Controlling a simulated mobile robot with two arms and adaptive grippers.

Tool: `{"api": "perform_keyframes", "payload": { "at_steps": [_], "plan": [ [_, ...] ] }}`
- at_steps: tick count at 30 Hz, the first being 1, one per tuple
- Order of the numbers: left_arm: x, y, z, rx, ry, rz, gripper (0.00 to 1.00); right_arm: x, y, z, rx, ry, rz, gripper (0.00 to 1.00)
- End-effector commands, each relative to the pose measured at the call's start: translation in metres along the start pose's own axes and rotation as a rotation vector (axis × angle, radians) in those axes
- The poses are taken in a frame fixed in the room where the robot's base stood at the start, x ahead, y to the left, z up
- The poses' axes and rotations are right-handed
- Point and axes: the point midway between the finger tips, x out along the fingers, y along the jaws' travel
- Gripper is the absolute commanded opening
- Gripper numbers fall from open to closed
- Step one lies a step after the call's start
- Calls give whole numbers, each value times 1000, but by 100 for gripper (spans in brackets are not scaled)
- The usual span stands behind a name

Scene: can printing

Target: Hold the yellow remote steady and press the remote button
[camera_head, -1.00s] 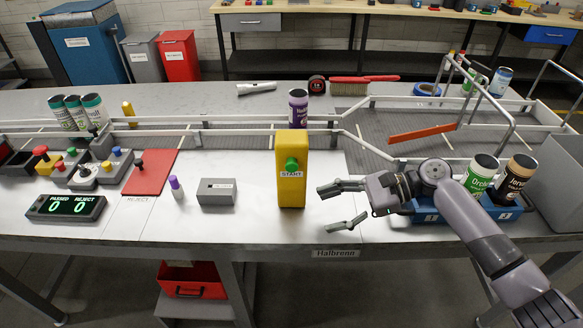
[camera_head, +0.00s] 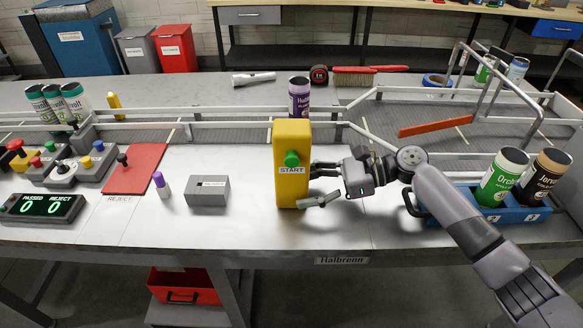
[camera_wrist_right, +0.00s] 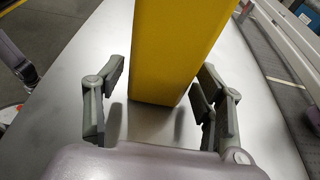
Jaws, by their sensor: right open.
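The yellow remote (camera_head: 291,190) stands upright on the metal table in the head view, with a green button (camera_head: 292,159) above a START label on its front. My right gripper (camera_head: 318,186) is open at the remote's right side, one finger towards its front and the other towards its far side. In the right wrist view, the remote (camera_wrist_right: 175,50) rises just ahead of and partly between the open fingers (camera_wrist_right: 160,105). Contact with the fingers cannot be told. The button is out of sight there. My left gripper is not in view.
A grey box (camera_head: 208,191) and a purple-capped marker (camera_head: 160,184) stand left of the remote. A purple can (camera_head: 299,97) is behind it by the conveyor rail. A blue tray (camera_head: 529,214) with two cans is at right. The table front near the remote is clear.

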Motion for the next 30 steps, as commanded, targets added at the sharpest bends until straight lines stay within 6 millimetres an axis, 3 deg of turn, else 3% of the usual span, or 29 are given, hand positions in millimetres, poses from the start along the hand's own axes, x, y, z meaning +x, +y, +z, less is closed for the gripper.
{"api": "perform_keyframes", "payload": {
  "at_steps": [6, 18, 30],
  "plan": [
    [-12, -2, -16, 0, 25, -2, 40, 18, 0, 3, -1, -1, 0, 63],
    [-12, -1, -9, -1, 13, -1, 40, 24, 0, 1, -2, 0, 0, 63],
    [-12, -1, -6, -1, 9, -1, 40, 23, 0, 1, -2, 0, -1, 37]
  ]
}}
